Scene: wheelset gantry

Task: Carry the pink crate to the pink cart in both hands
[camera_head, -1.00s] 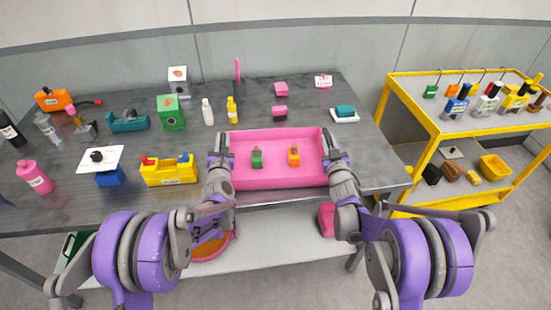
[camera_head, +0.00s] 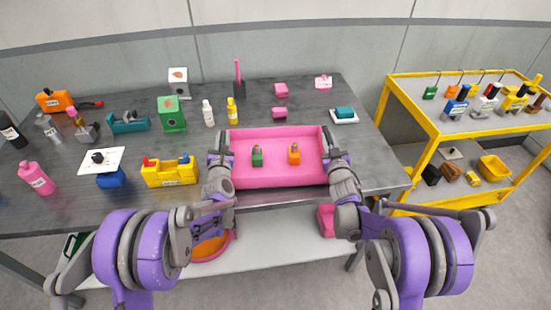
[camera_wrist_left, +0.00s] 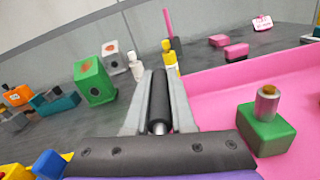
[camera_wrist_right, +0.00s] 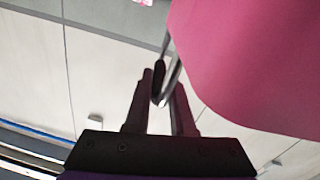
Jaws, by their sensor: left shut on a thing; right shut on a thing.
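The pink crate (camera_head: 278,180) is at the front edge of the grey table, between my two grippers. It holds a green block (camera_head: 257,158) and an orange block (camera_head: 294,156), each with a small knob on top. My left gripper (camera_head: 220,157) is shut on the handle at the crate's left end; the dark grip shows between its fingers in the left wrist view (camera_wrist_left: 159,105). My right gripper (camera_head: 337,157) is shut on the handle at the right end, also seen in the right wrist view (camera_wrist_right: 160,95). The crate looks about level. I see no pink cart.
Several bottles, boxes and tools stand on the table (camera_head: 330,180), left of and behind the crate. A yellow caddy (camera_head: 169,173) stands close to my left gripper. A yellow cart (camera_head: 428,150) with loaded shelves stands at the right. Floor (camera_head: 500,250) shows at the lower right.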

